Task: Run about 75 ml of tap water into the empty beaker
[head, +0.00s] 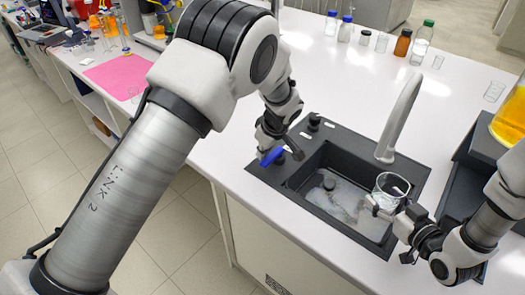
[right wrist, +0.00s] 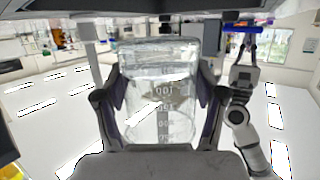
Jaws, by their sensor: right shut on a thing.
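The clear beaker (head: 391,184) is held over the right part of the sink, in front of the grey tap (head: 399,118). My right gripper (head: 384,208) is shut on it. In the right wrist view the beaker (right wrist: 160,90) stands between my two fingers, with its printed scale visible. I cannot make out a water level in it or a stream from the tap. My left gripper (head: 280,148) is at the sink's left rim, beside a blue bar-like part (head: 271,157). I cannot tell whether its fingers touch or grip that part.
The black sink (head: 340,148) has a wet-looking, pale basin floor. Several bottles, including a brown one (head: 403,42) and a green-capped one (head: 422,42), stand along the back. A vessel of yellow liquid (head: 512,118) is at the right edge. A pink mat (head: 118,76) lies at left.

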